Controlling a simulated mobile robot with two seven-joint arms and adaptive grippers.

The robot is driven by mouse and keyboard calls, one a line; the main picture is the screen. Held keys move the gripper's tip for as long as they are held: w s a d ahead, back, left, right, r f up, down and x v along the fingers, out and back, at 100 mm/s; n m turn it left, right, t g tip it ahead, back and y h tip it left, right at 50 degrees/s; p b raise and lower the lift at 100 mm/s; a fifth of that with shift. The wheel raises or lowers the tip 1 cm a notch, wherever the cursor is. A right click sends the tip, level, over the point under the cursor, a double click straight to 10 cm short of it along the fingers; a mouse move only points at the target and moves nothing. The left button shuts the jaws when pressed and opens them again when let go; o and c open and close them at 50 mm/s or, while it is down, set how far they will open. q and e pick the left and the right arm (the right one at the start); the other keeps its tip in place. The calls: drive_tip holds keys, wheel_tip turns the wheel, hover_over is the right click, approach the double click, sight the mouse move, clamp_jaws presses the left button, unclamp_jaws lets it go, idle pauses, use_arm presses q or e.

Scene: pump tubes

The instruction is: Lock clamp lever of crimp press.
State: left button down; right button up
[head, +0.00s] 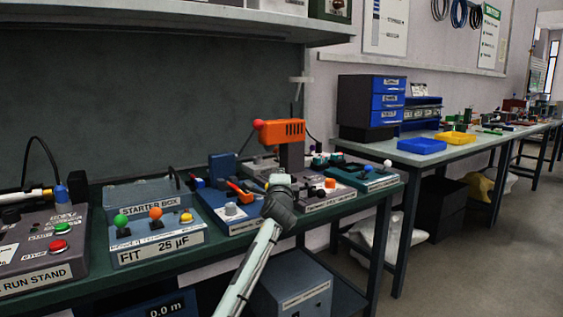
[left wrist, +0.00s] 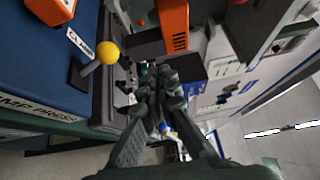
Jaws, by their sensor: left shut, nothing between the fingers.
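The crimp press shows in the left wrist view as a blue box (left wrist: 45,75) whose front label reads "...MP PRESS". A lever with a yellow ball knob (left wrist: 108,51) sticks up from it, beside a partly readable label. In the head view it seems to be the blue box (head: 222,212) left of my gripper. My left gripper (head: 280,181) is over the right end of that box and hides part of it. In the left wrist view the gripper (left wrist: 158,78) is shut and empty, apart from the yellow knob and to its right. My right gripper is not in view.
An orange press head (head: 281,131) with a red knob rises just behind my gripper. A starter box (head: 160,245) stands to the left, and a teal unit (head: 378,182) with a white knob to the right.

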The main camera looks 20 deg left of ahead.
use_arm(q)
drive_tip(key=s+d+r, duration=0.1)
drive_tip(key=s+r, duration=0.4)
drive_tip(key=s, duration=0.2)
drive_tip(key=shift+s, duration=0.35)
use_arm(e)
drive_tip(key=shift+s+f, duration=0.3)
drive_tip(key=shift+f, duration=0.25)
use_arm(q)
drive_tip(key=s+f+n+g+h, duration=0.1)
drive_tip(key=s+f+n+g, duration=0.3)
drive_tip(key=f, duration=1)
drive_tip(key=s+f+g+h, duration=0.1)
drive_tip(key=s+f, duration=0.5)
drive_tip(key=f, duration=0.8)
drive_tip(key=s+f+n+g+h, duration=0.1)
drive_tip(key=s+f+n+g, duration=0.3)
drive_tip(key=f, duration=1)
drive_tip(key=s+f+n+g, duration=0.1)
drive_tip(key=s+f+g, duration=0.1)
drive_tip(key=s+f, duration=0.6)
drive_tip(key=s+f+n+g, duration=0.2)
drive_tip(key=s+f, duration=0.6)
drive_tip(key=s, duration=0.7)
drive_tip(key=s+a+f+n+g+h, duration=0.1)
drive_tip(key=s+f+g, duration=0.1)
drive_tip(key=s+f, duration=0.6)
drive_tip(key=s, duration=0.4)
drive_tip(key=shift+s+n, duration=0.15)
drive_tip(key=shift+n, duration=0.15)
